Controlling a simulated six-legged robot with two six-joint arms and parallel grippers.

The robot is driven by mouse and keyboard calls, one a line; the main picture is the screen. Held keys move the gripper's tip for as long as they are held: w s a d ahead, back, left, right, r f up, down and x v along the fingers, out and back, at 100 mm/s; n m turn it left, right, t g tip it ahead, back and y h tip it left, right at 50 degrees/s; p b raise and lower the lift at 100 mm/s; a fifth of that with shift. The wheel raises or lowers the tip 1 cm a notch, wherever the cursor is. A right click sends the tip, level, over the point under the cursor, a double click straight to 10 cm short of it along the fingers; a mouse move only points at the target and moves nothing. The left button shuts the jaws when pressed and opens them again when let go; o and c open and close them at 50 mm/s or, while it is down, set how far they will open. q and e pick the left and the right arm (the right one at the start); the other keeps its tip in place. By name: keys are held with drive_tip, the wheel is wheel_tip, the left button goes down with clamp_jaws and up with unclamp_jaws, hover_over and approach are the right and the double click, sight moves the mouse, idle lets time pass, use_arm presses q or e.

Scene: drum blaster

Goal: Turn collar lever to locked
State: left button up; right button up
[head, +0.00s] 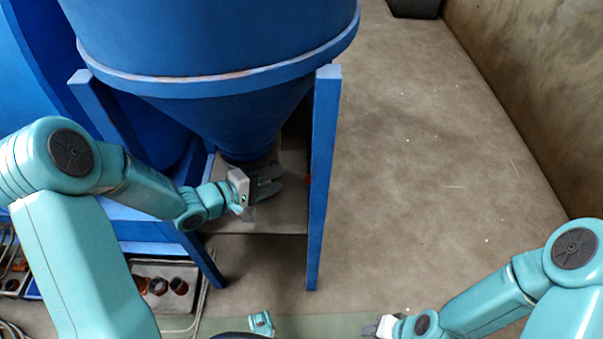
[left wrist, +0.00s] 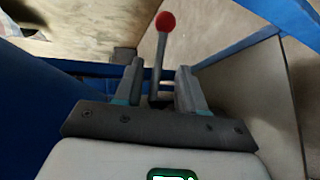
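The collar lever (left wrist: 160,62) is a thin dark rod with a red ball knob (left wrist: 165,21). In the left wrist view it stands nearly upright between the two fingers of my left gripper (left wrist: 157,88), with a visible gap on each side. The knob reaches beyond the fingertips. In the head view my left gripper (head: 268,181) is open under the blue hopper cone (head: 235,125), at its grey outlet. The lever is not clearly visible there. My right gripper (head: 379,328) is low at the bottom edge, too small to tell its opening.
A blue support post (head: 325,180) stands just right of my left gripper. Below the outlet is a grey panel (head: 275,222). Cups (head: 178,286) sit in a rack at lower left. The concrete floor (head: 430,150) to the right is clear up to the wall (head: 540,80).

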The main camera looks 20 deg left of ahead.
use_arm(q)
drive_tip(key=b+x, duration=0.2)
drive_tip(key=x, duration=0.7)
clamp_jaws()
